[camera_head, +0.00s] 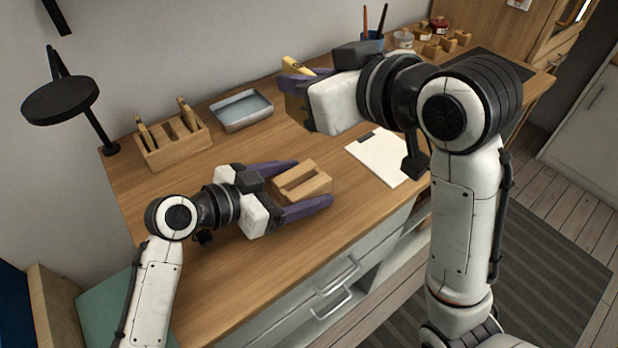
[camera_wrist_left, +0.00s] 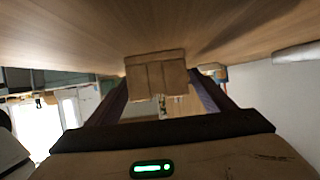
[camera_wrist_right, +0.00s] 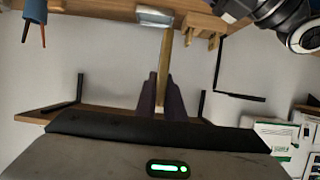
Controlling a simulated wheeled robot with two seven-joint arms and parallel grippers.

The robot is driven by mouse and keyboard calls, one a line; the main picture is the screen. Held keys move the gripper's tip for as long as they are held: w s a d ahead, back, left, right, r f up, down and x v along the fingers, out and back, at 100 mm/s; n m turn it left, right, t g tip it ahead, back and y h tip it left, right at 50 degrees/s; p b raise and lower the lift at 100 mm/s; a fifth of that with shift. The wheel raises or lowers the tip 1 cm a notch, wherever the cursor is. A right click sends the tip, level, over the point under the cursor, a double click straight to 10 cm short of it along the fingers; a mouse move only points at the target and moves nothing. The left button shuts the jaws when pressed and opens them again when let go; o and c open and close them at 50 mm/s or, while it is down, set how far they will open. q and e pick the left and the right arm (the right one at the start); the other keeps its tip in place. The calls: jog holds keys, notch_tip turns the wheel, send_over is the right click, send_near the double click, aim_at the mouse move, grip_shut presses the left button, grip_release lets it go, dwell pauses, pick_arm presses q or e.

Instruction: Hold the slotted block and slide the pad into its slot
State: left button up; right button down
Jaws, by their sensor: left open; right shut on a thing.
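The slotted wooden block (camera_head: 302,186) lies on the table with its long slot facing up. My left gripper (camera_head: 314,184) is open, with its purple fingers on either side of the block. In the left wrist view the block (camera_wrist_left: 155,76) sits between the fingertips; whether they touch it I cannot tell. My right gripper (camera_head: 289,76) is shut on a thin gold-tan pad (camera_wrist_right: 166,62) and holds it in the air above the back of the table. In the head view the pad is partly hidden by the right fingers and hand.
A wooden rack (camera_head: 177,149) with upright pieces and a grey tray (camera_head: 241,111) stand along the back. A white sheet (camera_head: 378,161) lies right of the block. A brush cup (camera_head: 370,42), jars and small wooden pieces are at the far right. The front left tabletop is clear.

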pick_arm(q)
jog(key=shift+x, duration=1.05)
